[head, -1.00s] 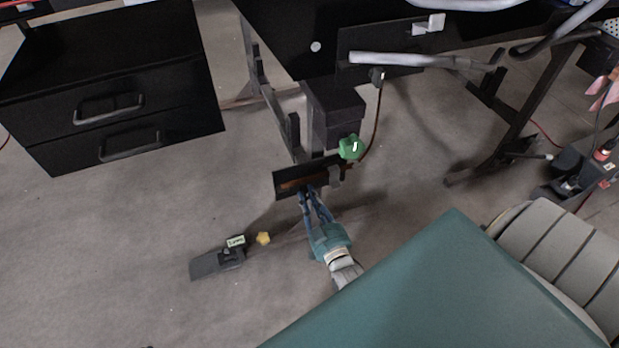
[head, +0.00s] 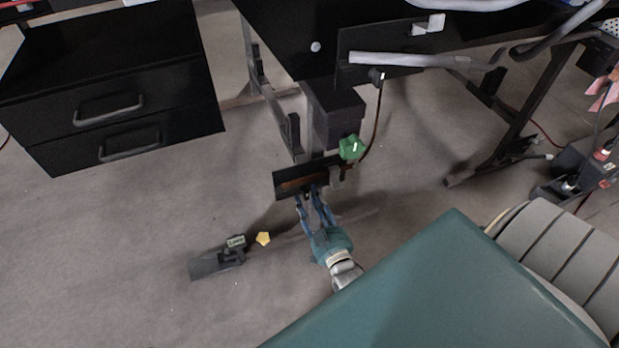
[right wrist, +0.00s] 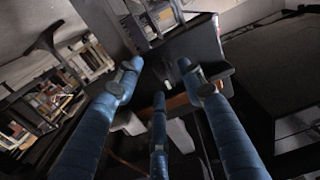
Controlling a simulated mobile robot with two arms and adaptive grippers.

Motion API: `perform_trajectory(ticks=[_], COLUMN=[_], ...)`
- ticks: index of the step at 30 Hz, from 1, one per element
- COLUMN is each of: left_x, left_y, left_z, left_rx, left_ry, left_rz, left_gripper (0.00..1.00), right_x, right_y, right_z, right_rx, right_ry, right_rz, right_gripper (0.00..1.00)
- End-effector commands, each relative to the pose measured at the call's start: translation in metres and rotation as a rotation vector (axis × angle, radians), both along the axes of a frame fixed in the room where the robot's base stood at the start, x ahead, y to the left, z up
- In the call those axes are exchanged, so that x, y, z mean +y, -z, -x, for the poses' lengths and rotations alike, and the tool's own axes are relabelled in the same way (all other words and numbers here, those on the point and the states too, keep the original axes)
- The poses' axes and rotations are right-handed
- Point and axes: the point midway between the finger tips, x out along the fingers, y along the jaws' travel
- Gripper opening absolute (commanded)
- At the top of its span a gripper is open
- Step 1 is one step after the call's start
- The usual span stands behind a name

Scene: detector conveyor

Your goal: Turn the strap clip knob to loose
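My right gripper (head: 307,192) is low in front of a dark plate (head: 287,187) with a brown-orange strip, under the table. Its blue fingers are spread apart with nothing visibly held. In the right wrist view, the gripper (right wrist: 165,85) has its fingers around an orange-brown strip (right wrist: 177,103) and dark and grey parts; contact cannot be told. A grey clip-like part (head: 336,177) sits at the plate's right end. A green knob (head: 351,148) with a white mark is above it. Which part is the strap clip knob is not clear. My left gripper is out of view.
A yellow knob (head: 263,239) and a labelled dark block (head: 236,242) are at the lower left. A black drawer cabinet (head: 130,115) stands left. The table's metal legs (head: 512,125) and a hanging cable (head: 376,125) are nearby. Grey floor is clear at left.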

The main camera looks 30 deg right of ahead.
Motion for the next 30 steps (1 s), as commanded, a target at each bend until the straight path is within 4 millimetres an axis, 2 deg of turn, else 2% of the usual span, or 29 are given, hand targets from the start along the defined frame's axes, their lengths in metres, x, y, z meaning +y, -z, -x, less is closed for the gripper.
perform_trajectory(ticks=[9, 15, 21, 30], left_x=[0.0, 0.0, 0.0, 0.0], left_y=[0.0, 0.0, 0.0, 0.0], left_z=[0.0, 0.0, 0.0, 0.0], left_rx=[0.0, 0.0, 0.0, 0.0], left_ry=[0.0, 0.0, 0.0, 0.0], left_rz=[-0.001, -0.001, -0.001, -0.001], left_gripper=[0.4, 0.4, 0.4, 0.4], right_x=[0.016, 0.024, 0.026, 0.026], right_y=[0.001, 0.001, 0.0, 0.0], right_z=[0.065, 0.096, 0.108, 0.108], right_rx=[0.005, 0.004, 0.001, 0.002], right_ry=[0.0, -0.001, -0.001, -0.001], right_rz=[0.0, 0.0, 0.001, 0.001], right_gripper=[0.4, 0.4, 0.4, 0.4])
